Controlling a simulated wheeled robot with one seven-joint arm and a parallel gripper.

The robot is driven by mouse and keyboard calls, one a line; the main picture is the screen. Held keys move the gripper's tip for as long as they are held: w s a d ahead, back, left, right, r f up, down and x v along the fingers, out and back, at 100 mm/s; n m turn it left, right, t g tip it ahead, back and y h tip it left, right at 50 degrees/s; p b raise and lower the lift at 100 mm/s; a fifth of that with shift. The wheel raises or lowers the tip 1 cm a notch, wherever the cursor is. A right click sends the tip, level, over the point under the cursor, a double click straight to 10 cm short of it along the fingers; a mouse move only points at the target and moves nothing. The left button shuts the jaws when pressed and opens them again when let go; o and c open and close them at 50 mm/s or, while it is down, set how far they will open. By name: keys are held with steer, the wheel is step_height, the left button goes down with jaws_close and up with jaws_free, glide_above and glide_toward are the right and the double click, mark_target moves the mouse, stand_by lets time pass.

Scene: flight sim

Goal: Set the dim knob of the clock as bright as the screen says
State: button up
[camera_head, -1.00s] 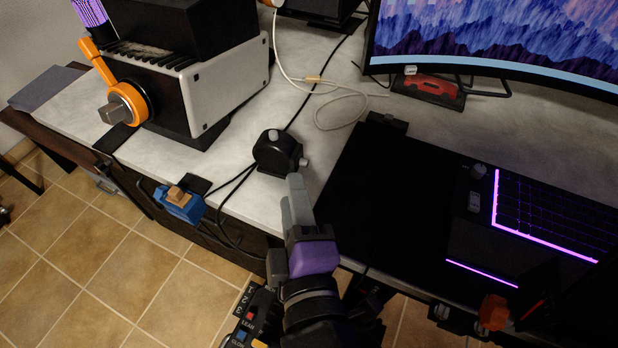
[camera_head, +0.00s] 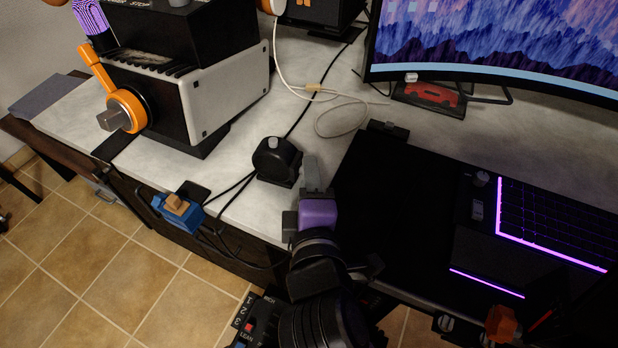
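The clock seems to be the small round black device (camera_head: 276,158) on the white desk, with a grey knob (camera_head: 272,143) on top. I cannot read any marking on it. My gripper (camera_head: 311,165), with grey fingers and a purple body, is just right of the device. The fingers are close to its right side, and I cannot tell whether they touch it. They line up one behind the other, so any gap between them is hidden. The device's right side is partly hidden. The monitor screen (camera_head: 480,45) shows purple mountains and no readable setting.
A black-and-white box (camera_head: 220,98) with an orange lever (camera_head: 95,68) stands left. A blue clamp-like part (camera_head: 180,212) sits at the desk's front edge. A white cable (camera_head: 345,115) lies behind the device. A black mat (camera_head: 370,200) with a purple-lit keyboard (camera_head: 560,215) is right.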

steer(key=shift+c, duration=0.5)
jaws_close()
steer(key=shift+r+p, duration=0.25)
steer(key=shift+p, duration=0.4)
steer(key=r+g+p, duration=0.1)
steer(key=p, duration=0.4)
steer(key=g+p, duration=0.1)
steer(key=p, duration=0.4)
steer(key=m+g+p, duration=0.1)
steer(key=g+p, duration=0.1)
steer(key=p, duration=0.4)
steer(key=g+p, duration=0.2)
steer(key=p, duration=0.3)
steer(key=shift+w+r+m+p, duration=0.3)
steer(key=g+p, duration=0.1)
steer(key=p, duration=0.3)
steer(key=shift+w+d+m+g+y, duration=0.1)
steer(key=shift+w+m+g+y, duration=0.05)
steer(key=shift+m+g+y, duration=0.2)
steer(key=shift+w+f+g+p, duration=0.1)
steer(key=shift+g+p, duration=0.45)
steer(key=shift+p, duration=0.6)
steer(key=shift+f+p, duration=0.15)
steer(key=shift+p, duration=0.2)
